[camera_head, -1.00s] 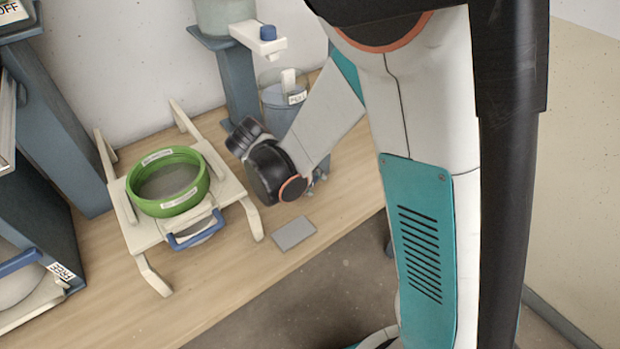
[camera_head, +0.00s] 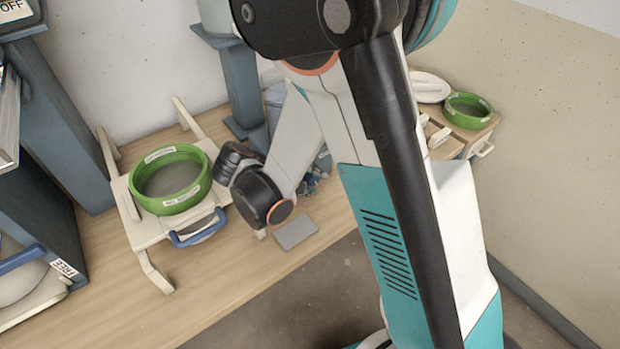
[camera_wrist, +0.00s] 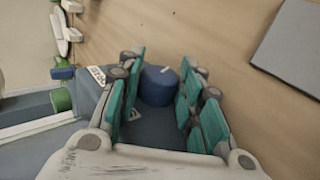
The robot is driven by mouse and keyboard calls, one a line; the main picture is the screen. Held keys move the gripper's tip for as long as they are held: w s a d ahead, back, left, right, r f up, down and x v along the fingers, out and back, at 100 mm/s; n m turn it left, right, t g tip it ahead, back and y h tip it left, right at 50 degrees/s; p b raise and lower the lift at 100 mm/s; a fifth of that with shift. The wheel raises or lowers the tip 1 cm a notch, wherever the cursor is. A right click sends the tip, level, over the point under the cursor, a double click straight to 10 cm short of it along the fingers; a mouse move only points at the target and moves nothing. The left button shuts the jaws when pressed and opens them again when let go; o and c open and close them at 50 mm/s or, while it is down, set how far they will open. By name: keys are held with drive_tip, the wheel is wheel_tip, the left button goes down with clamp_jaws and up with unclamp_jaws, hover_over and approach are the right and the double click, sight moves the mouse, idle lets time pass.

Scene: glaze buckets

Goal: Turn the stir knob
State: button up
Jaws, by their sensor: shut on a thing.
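The stir knob (camera_wrist: 158,88) is a round blue knob on a dark blue-grey base (camera_wrist: 155,128), seen in the wrist view. My gripper (camera_wrist: 160,70) has its teal pads on either side of the knob and is shut on it. A small white label (camera_wrist: 96,75) with dark print lies just left of the fingers. The knob's turn angle cannot be read, as no mark shows on it. In the head view my arm hides the knob and most of the gripper.
A green-rimmed sieve (camera_head: 170,205) sits on a cream stand (camera_head: 150,232) with a blue handle (camera_head: 198,228). A grey plate (camera_head: 295,233) lies near the table's front edge. Blue shelving (camera_head: 62,130) stands left. Another green ring (camera_head: 468,111) is at the right.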

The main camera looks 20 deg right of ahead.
drive_tip(key=o, duration=1.1)
drive_tip(key=shift+c, duration=0.2)
drive_tip(key=v, duration=1.2)
